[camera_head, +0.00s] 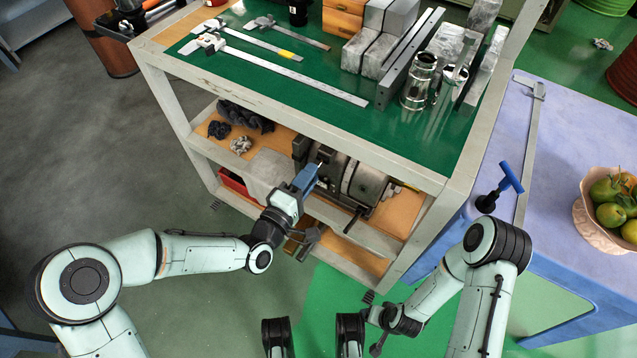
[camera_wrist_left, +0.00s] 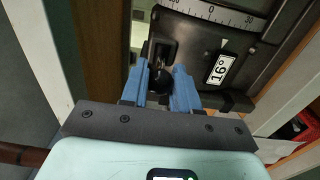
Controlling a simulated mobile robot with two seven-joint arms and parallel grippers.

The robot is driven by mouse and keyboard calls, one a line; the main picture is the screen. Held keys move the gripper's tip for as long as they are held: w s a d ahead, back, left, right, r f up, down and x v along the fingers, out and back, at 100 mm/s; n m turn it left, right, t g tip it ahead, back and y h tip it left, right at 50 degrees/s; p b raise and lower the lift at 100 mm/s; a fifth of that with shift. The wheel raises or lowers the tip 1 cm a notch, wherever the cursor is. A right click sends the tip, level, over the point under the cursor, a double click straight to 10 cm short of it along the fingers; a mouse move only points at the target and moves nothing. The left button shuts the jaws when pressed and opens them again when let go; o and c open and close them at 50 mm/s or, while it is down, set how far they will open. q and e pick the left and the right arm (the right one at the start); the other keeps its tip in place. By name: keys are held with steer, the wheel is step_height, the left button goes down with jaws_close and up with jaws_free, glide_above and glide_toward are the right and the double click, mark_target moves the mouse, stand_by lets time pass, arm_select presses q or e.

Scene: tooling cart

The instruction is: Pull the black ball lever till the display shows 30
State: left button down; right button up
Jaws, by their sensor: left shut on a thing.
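The black ball (camera_wrist_left: 163,84) of the lever sits between the blue fingers of my left gripper (camera_wrist_left: 160,77) in the left wrist view, partly hidden by them. The gripper is shut on it. The display (camera_wrist_left: 219,69) beside it reads 16°. A curved white scale (camera_wrist_left: 213,12) with 0 and 30 marks lies above it on the dark housing. In the head view, my left gripper (camera_head: 307,178) reaches to the left side of the grey metal device (camera_head: 365,184) on the cart's lower shelf; the ball is hidden there.
The cart's green top (camera_head: 310,105) overhangs the shelf and its pale front rail (camera_head: 290,122) runs above my left gripper. A grey post (camera_head: 440,235) stands right of the device. A purple table (camera_head: 560,190) with a fruit bowl (camera_head: 593,232) is at the right.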

arm_select(q)
steer(key=shift+f, duration=0.7)
steer(key=shift+f+b, duration=0.75)
steer(key=shift+b, duration=0.05)
steer(key=shift+r, duration=0.1)
